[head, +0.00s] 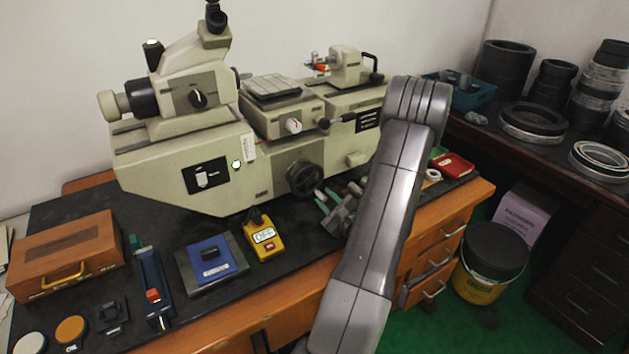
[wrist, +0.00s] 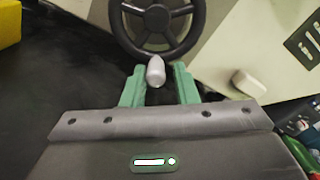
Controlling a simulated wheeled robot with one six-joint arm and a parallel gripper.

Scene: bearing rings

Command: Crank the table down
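The pale machine (head: 190,165) stands on the bench, with a flat ribbed table (head: 272,86) on top. A black handwheel (head: 304,178) is on its front, and the wheel also shows at the top of the wrist view (wrist: 195,32). Its light grey crank handle (wrist: 156,72) points toward my gripper. My gripper (wrist: 158,88) has two green fingers, one on each side of the handle's end, with gaps visible on both sides. It is open and holds nothing. In the head view my gripper (head: 328,204) is just right of and below the wheel, partly hidden by my arm.
A yellow device (head: 264,236), a blue block (head: 210,258) and a wooden case (head: 67,255) lie on the bench left of my gripper. A red box (head: 454,165) is at the right. A white lever (wrist: 249,84) sticks out right of the wheel.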

